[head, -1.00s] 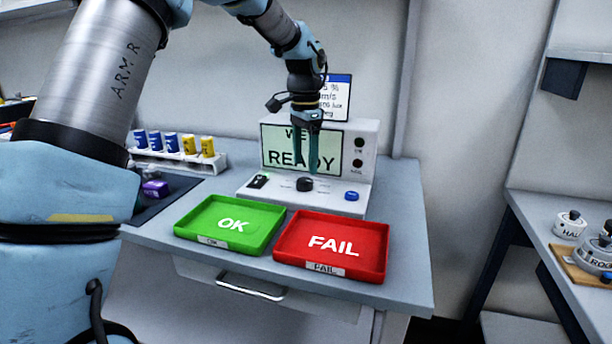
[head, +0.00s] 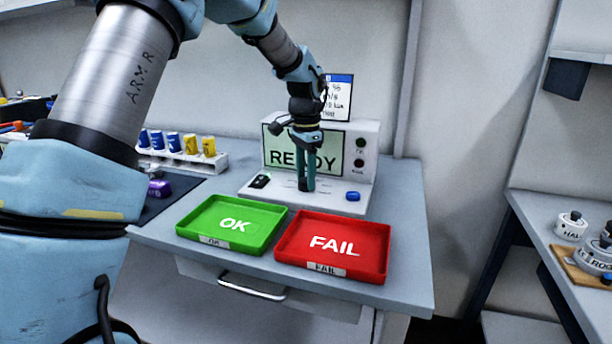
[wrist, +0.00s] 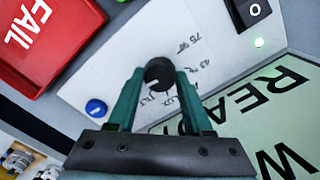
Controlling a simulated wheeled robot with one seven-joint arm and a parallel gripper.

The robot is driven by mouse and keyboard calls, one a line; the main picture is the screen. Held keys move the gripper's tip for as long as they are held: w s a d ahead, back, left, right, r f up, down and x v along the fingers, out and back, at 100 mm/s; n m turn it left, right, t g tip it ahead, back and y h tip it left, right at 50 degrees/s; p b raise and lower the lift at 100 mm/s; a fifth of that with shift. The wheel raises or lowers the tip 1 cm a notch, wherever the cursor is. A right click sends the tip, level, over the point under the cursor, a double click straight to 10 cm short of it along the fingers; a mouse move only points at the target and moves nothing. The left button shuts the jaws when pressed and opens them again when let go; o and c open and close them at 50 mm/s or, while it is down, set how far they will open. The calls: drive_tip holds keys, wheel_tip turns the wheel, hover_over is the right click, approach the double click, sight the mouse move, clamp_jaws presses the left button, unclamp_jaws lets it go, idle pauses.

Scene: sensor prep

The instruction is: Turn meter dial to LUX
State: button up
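The meter (head: 368,140) stands at the back of the bench, its screen reading READY. Its black round dial (wrist: 159,73) sits on the sloping white panel (wrist: 110,72), with printed labels around it, one reading LUX. A pale mark shows on the dial's lower left in the wrist view. My gripper (wrist: 160,75) points down at the dial, with its two green fingers open, one on each side. The fingertips are very near the dial; firm contact cannot be made out. In the head view my gripper (head: 306,186) largely hides the dial.
A blue button (head: 353,196) and a black switch (head: 260,181) with a green light flank the dial. A green OK tray (head: 262,241) and a red FAIL tray (head: 381,266) lie in front. A rack (head: 215,162) of blue and yellow cylinders stands left.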

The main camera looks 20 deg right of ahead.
clamp_jaws()
drive_tip(key=shift+n, duration=0.3)
drive_tip(key=n+p, duration=0.1)
drive_tip(key=n, duration=0.2)
drive_tip(key=shift+r, duration=0.1)
drive_tip(key=n+p, duration=0.1)
drive_tip(key=n, duration=0.3)
drive_tip(key=n+p, duration=0.1)
drive_tip(key=n, duration=0.3)
drive_tip(key=shift+n+p, duration=0.4)
drive_tip(key=shift+n, duration=1.7)
